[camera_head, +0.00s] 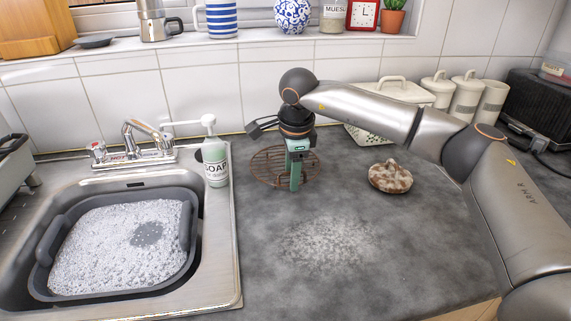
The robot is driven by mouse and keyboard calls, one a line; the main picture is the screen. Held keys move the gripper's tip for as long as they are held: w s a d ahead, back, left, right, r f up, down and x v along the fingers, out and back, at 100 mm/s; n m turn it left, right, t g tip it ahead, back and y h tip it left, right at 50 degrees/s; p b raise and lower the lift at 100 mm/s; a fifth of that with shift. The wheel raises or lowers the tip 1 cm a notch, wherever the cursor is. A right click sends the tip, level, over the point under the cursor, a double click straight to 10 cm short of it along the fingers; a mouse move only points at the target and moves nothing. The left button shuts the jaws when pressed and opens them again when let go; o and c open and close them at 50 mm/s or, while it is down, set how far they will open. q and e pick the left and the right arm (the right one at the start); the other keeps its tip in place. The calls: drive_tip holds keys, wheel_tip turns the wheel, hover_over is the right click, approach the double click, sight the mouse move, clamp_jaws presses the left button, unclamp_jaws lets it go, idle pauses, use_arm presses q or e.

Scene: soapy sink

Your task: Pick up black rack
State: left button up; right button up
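A round wire rack (268,168), dark brown rather than clearly black, lies flat on the grey worktop just right of the sink. My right gripper (295,184) points down over the right part of the rack. Its teal fingers are seen nearly edge-on and cover some of the wires. I cannot tell whether the fingertips touch the rack or have a wire between them. My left gripper is not in view.
A soap bottle (215,160) stands close left of the rack, at the sink edge. A grey tub (189,228) of suds sits in the sink. A brown-and-white lidded object (390,177) lies to the right. The front worktop is clear apart from a whitish patch (327,244).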

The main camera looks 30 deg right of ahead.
drive_tip(key=shift+s+f, duration=0.1)
clamp_jaws()
idle(0.5)
